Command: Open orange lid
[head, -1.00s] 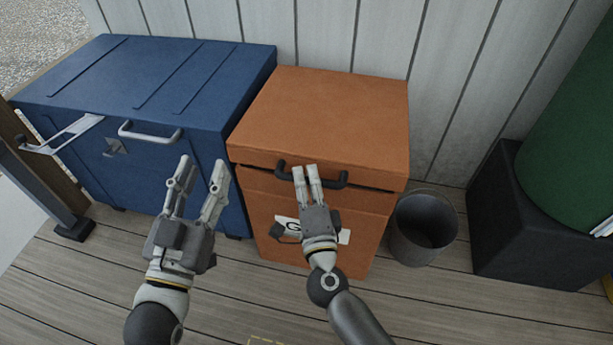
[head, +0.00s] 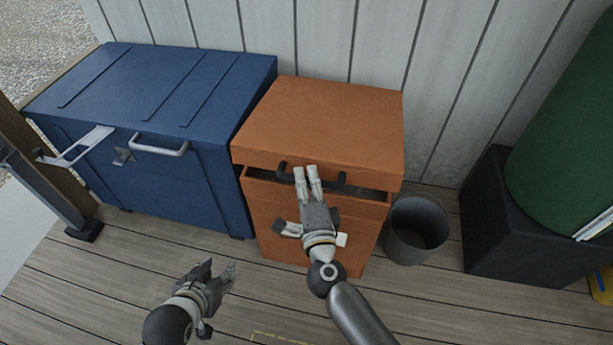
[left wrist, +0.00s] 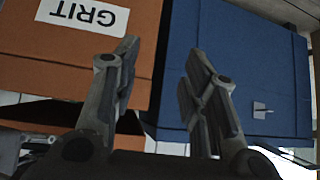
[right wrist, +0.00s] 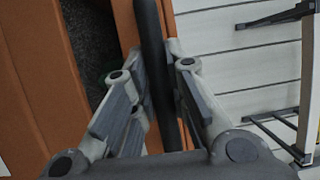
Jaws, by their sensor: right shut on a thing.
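The orange lid (head: 325,125) tops the orange grit box (head: 270,218). Its front edge is raised a little, with a dark gap along the front. My right gripper (head: 306,172) is shut on the black lid handle (head: 283,170). In the right wrist view the handle (right wrist: 152,60) runs between the fingers, and the dark inside of the box shows beside it. My left gripper (head: 224,275) is open and empty, low in front of the boxes. In the left wrist view its spread fingers (left wrist: 160,75) face the box fronts, with the grit label (left wrist: 85,14) in view.
A blue chest (head: 150,90) with a grey handle stands left of the orange box. A grey bin (head: 416,228) stands close on its right. A black block (head: 500,225) carries a green drum (head: 565,150) at far right. The floor in front is mostly clear.

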